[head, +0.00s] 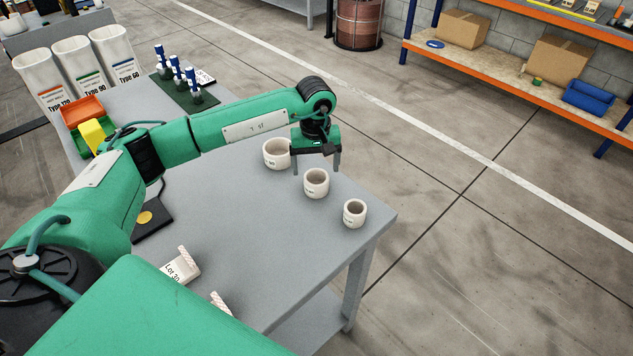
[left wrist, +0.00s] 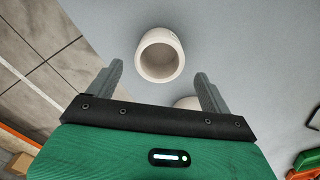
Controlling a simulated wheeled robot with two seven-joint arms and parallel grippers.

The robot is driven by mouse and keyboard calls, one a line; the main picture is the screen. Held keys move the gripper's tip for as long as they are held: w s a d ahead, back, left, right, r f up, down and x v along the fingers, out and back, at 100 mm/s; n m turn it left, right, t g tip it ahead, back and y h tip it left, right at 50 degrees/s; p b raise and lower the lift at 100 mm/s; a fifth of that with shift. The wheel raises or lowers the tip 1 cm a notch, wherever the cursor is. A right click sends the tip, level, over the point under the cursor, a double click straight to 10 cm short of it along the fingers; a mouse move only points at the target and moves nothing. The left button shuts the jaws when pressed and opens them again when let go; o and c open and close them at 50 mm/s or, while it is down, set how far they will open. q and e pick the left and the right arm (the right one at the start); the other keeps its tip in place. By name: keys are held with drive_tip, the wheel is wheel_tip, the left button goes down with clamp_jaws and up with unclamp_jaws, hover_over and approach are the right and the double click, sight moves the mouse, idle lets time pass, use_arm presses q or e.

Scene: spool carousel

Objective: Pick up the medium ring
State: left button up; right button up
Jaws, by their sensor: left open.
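The medium ring (head: 316,190) is a white cup-like ring, standing upright on the grey table between a larger white ring (head: 271,160) and a smaller one (head: 353,219). My left gripper (head: 316,170) is open and empty, pointing down just above and behind the medium ring. My right gripper is not in view.
The table (head: 235,215) is clear in its middle; its right edge lies near the small ring. White Type bins (head: 88,68), an orange bin (head: 84,110) and a green board with blue-topped pegs (head: 195,98) stand at the left. A white Lot block (head: 180,268) lies nearer me.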

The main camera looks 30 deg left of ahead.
sight(316, 180)
use_arm(q)
drive_tip(key=shift+s+d+f+p, duration=0.1)
drive_tip(key=shift+s+f+p, duration=0.05)
drive_tip(key=shift+f+p, duration=0.2)
wheel_tip(316, 180, down, 3)
drive_tip(key=shift+s+d+f+p, duration=0.15)
drive_tip(key=shift+f+p, duration=0.05)
drive_tip(key=shift+p, duration=0.6)
drive_tip(key=shift+f, duration=0.5)
drive_tip(key=c, duration=1.1)
